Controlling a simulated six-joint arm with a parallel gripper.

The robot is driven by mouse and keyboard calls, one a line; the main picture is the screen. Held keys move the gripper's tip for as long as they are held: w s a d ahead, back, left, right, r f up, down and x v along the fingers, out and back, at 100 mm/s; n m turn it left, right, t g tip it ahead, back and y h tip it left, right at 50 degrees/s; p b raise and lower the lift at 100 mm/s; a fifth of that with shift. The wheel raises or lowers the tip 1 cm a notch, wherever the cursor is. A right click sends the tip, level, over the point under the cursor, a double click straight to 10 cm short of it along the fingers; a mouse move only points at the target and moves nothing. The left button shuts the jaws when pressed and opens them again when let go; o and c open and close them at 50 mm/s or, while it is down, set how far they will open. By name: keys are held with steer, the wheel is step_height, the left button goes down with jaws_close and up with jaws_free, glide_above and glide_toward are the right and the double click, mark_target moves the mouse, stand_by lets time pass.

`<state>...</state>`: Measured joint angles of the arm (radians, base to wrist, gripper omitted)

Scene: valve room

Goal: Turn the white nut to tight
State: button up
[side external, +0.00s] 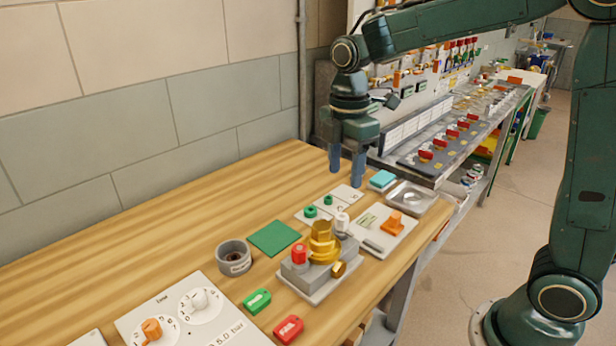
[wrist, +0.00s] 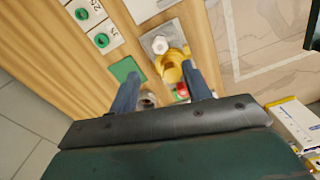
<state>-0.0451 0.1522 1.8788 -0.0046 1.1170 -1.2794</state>
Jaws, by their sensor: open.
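The white nut (side external: 342,221) sits on the grey valve block (side external: 318,277), beside the brass valve body (side external: 323,243). In the wrist view the nut (wrist: 160,45) shows from above on a grey part of the block, with the brass body (wrist: 172,66) just below it. The nut's marking for tight cannot be made out. My gripper (side external: 346,180) hangs over the back of the table, fingers down, behind the valve block and apart from the nut. Its two fingers are spread with nothing between them; they also show in the wrist view (wrist: 160,74).
A red knob (side external: 299,253) stands on the block. Around it are a green pad (side external: 274,238), green nuts on white cards (side external: 310,211), a grey cup (side external: 234,257), green (side external: 257,301) and red (side external: 289,329) tags, an orange-handled plate (side external: 394,222) and a metal tray (side external: 411,198).

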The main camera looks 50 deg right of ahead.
mark_target(342, 216)
step_height(342, 216, down, 11)
steer(key=shift+f, duration=0.15)
stand_by(0.4)
steer(key=c, duration=1)
